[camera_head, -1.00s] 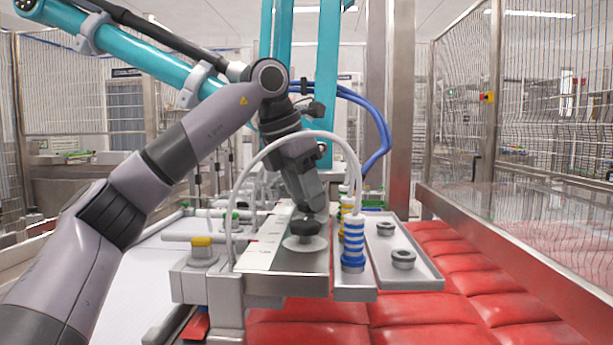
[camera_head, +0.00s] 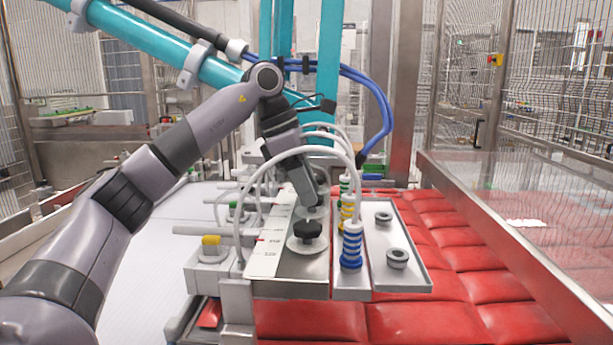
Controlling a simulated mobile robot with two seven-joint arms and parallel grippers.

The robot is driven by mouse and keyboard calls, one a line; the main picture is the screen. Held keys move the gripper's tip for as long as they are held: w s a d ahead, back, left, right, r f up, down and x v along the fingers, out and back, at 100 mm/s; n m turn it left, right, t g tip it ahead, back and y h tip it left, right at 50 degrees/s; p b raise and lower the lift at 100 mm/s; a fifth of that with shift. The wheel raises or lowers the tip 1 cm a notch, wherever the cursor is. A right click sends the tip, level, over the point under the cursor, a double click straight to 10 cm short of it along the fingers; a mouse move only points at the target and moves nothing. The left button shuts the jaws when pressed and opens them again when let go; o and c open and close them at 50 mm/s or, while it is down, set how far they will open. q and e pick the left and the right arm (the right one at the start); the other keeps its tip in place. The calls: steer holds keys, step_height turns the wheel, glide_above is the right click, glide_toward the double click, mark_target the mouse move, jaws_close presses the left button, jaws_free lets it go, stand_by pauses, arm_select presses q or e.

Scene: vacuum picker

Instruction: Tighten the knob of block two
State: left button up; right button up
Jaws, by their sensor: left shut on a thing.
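A black knob (camera_head: 307,230) on a pale round disc sits at the near end of the metal rail (camera_head: 265,248). A second pale disc (camera_head: 319,213) shows just behind it, under my left gripper (camera_head: 312,200). The left gripper points down and is shut on the knob at this second disc; its jaws mostly hide that knob. The near knob stands clear in front of the jaws. Blue-and-white (camera_head: 350,246) and yellow-and-white (camera_head: 347,212) bellows cups stand right of the knobs. My right gripper is not in view.
Pale hoses arch over the rail close to my left gripper (camera_head: 335,146). A grey tray (camera_head: 418,282) with two dark rings lies to the right. Red cushioned packs (camera_head: 465,260) lie below. A yellow-capped fitting (camera_head: 210,243) stands left of the rail.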

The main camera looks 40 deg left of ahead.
mark_target(294, 211)
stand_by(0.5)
arm_select(q)
steer(key=o, duration=1.1)
steer(key=shift+c, duration=0.2)
steer(key=shift+r, duration=0.15)
steer(key=v, duration=0.7)
steer(key=shift+p, duration=0.3)
steer(key=shift+a, duration=0.1)
